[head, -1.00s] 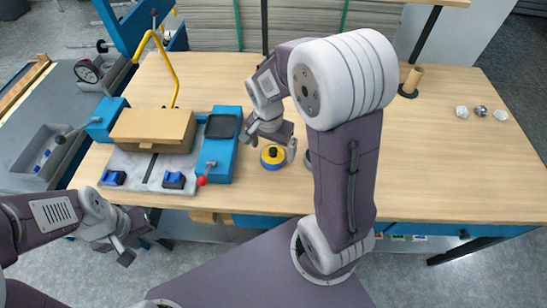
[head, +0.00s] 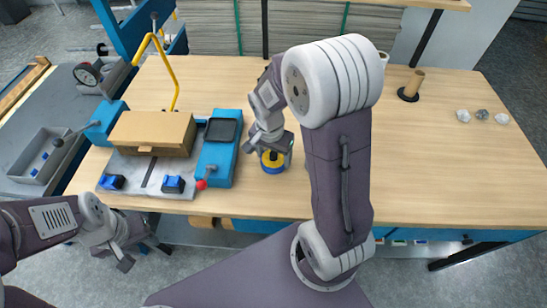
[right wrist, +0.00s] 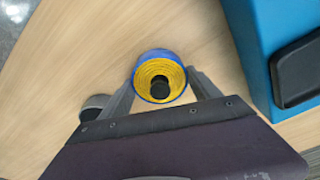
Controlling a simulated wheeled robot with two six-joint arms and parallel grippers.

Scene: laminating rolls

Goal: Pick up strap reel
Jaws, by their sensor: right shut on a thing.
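The strap reel (head: 272,167) is blue outside with a yellow inner part and a dark core. It is at the tabletop left of centre, just right of the blue fixture. My right gripper (head: 274,153) comes down over it from above. In the right wrist view, the fingers of the right gripper (right wrist: 162,92) are on both sides of the reel (right wrist: 160,70), shut on it. I cannot tell whether the reel is clear of the table. My left gripper (head: 130,252) hangs empty in front of the table's left edge; its jaw opening is unclear.
The blue fixture (head: 217,160) with a cardboard box (head: 152,133) stands left of the reel. A grey round item (right wrist: 95,107) is near one right finger. A brown tube on a black base (head: 411,86) and several crumpled balls (head: 481,115) are right.

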